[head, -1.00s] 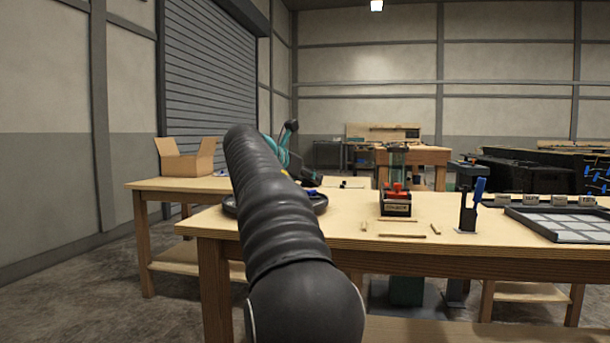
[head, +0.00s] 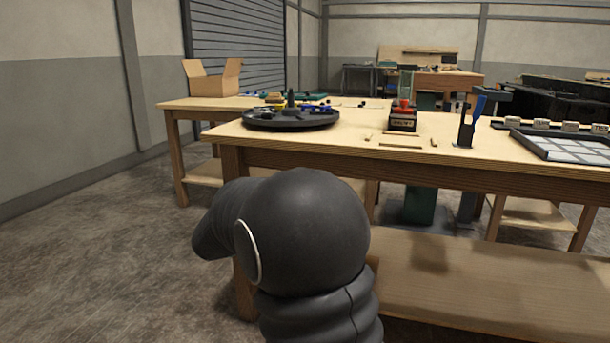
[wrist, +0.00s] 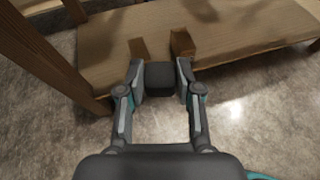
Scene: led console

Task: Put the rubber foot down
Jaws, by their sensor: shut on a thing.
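In the wrist view my gripper (wrist: 160,80) is shut on the rubber foot (wrist: 160,76), a small dark block between the two fingertips. The foot is held in the air, with the lower wooden shelf (wrist: 215,22) of the workbench beyond it. The height of the foot above the shelf or floor is hard to tell. In the head view the gripper and the foot are hidden behind my own dark arm, which bends low in front of the bench. The bench top (head: 310,142) stands higher, behind the arm.
A table leg (wrist: 50,55) stands left of my gripper, close to the shelf's end. Concrete floor (wrist: 245,130) lies open below. On the bench top are a round dark tray (head: 290,118), a small labelled box (head: 402,122), a clamp stand (head: 467,125) and a gridded tray (head: 565,148).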

